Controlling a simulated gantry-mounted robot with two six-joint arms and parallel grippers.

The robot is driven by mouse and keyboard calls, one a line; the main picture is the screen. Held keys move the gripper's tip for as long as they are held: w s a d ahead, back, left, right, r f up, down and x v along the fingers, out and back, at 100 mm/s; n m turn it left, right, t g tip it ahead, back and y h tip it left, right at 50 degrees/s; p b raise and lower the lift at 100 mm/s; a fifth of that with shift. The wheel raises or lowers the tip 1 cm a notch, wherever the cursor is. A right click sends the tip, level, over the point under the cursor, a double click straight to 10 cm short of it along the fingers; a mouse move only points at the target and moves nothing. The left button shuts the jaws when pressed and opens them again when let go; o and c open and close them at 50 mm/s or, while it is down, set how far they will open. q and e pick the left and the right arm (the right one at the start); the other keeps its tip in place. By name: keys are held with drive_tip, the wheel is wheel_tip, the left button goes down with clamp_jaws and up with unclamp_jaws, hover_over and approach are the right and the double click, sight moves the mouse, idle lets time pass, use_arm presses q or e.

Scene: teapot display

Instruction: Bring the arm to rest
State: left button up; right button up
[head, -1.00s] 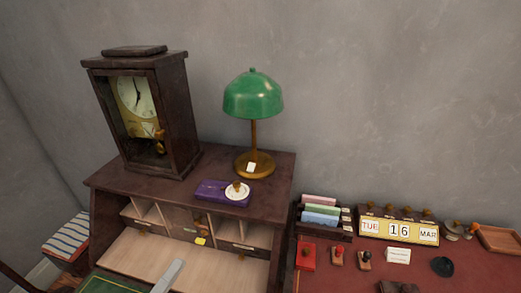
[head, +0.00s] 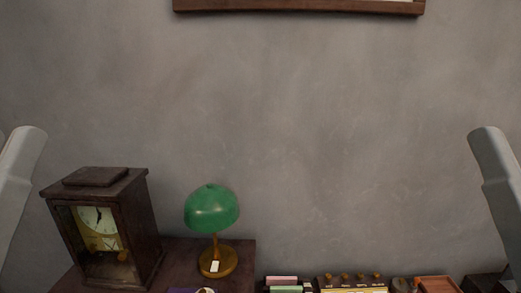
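Neither gripper shows in the head view. A pale grey link of my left arm rises at the left edge, and a matching link of my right arm rises at the right edge. The parts of both arms that carry the grippers are out of the picture. No teapot is visible.
A dark wooden clock (head: 134,222) and a green-shaded lamp (head: 212,209) stand on a dark cabinet top (head: 178,252) at lower left. A calendar block (head: 352,284) and a wooden tray (head: 437,284) show at the bottom edge. A frame (head: 300,7) hangs above. The wall between is bare.

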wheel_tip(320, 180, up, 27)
drive_tip(key=p, duration=2.3)
drive_tip(key=shift+p, duration=0.35)
